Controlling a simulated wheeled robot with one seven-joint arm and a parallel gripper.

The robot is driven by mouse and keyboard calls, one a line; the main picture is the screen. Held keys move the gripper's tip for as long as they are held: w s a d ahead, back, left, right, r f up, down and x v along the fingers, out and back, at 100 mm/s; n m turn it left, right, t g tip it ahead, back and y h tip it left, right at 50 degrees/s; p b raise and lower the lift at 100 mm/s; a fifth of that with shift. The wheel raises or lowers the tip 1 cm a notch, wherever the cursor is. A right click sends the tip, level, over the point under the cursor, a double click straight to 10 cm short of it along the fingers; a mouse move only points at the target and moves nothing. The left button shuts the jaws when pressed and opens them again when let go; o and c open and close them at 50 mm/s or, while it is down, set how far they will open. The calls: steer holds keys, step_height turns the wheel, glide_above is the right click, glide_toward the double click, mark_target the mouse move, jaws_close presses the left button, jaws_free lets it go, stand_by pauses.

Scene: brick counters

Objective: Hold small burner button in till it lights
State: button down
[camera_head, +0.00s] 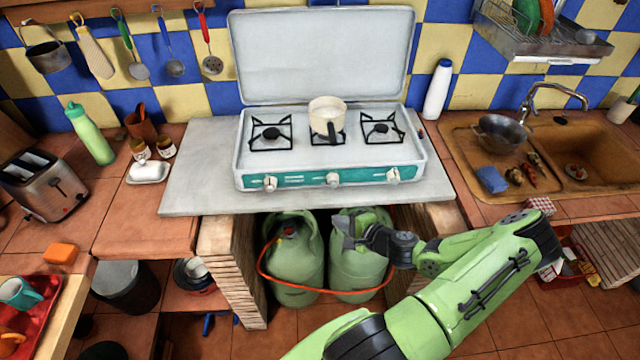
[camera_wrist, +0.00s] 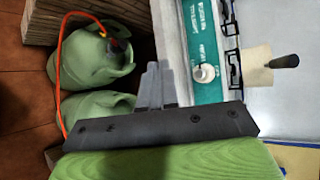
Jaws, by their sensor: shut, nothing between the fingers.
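The white gas stove (camera_head: 240,150) stands on the counter with its lid up. Its teal front panel (camera_head: 300,181) carries a left knob (camera_head: 270,183), a middle knob (camera_head: 334,180) and a right knob (camera_head: 393,175). No separate button can be made out, and no flame shows. A small pot (camera_head: 327,108) sits on the middle burner. My gripper (camera_head: 345,222) is shut and empty, below and in front of the panel, apart from it. In the wrist view, my gripper's fingers (camera_wrist: 157,75) point toward the panel (camera_wrist: 202,40), with one knob (camera_wrist: 204,73) to their right.
Two green gas bottles (camera_head: 293,262) stand in the recess under the stove, with an orange hose (camera_head: 320,290) across them. Stone pillars (camera_head: 232,260) flank the recess. A white bottle (camera_head: 437,90) stands right of the stove, and a sink (camera_head: 580,150) lies farther right.

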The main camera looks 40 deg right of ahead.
mark_target(333, 185)
steer(key=shift+d, duration=0.15)
steer(key=shift+w+d, duration=0.8)
steer(key=shift+w, duration=0.4)
steer(key=shift+w+d, duration=0.85)
steer(key=shift+w, duration=0.35)
steer(key=shift+w+d, duration=0.8)
steer(key=shift+w, duration=0.4)
steer(key=shift+w+d, duration=0.2)
steer(key=shift+w, duration=0.15)
steer(key=shift+w+d+b, duration=0.25)
steer(key=shift+w+b, duration=0.05)
steer(key=shift+b, duration=0.1)
stand_by(1.2)
steer(key=shift+s, duration=0.1)
steer(key=shift+s+a, duration=0.5)
steer(key=shift+s, duration=0.1)
